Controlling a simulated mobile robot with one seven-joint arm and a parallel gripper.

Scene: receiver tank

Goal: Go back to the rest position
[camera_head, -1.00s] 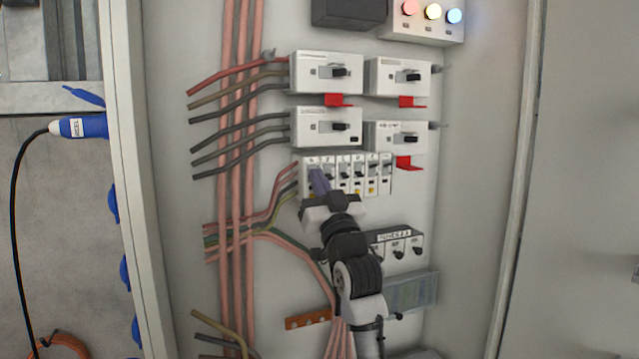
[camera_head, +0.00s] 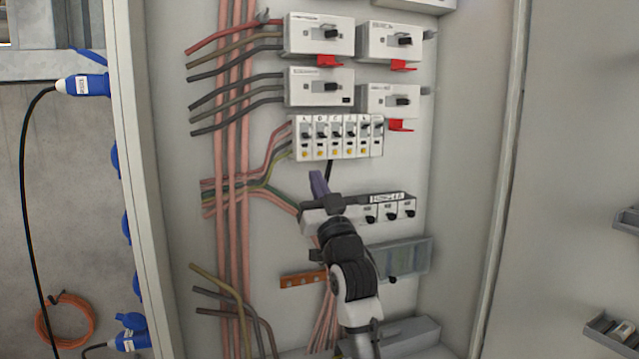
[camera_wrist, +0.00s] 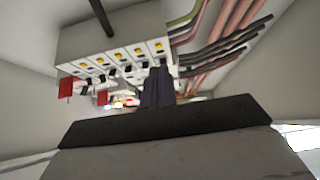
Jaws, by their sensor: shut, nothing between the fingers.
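My gripper (camera_head: 318,184) is in front of the electrical panel, below the row of small breakers (camera_head: 336,137) and left of a lower three-switch block (camera_head: 390,209). Its fingers are closed together and empty, pointing up. A gap shows between the fingertips and the breaker row in the head view. In the wrist view, the dark fingers (camera_wrist: 158,88) rise in front of the breaker row (camera_wrist: 115,55), which fills the upper middle. My wrist and forearm hide part of the lower panel.
Cables (camera_head: 232,150) run down the panel's left side. A grey trunking box (camera_head: 405,335) is at the bottom. Cabinet side walls (camera_head: 140,180) bound the space; blue connectors (camera_head: 85,86) hang outside left.

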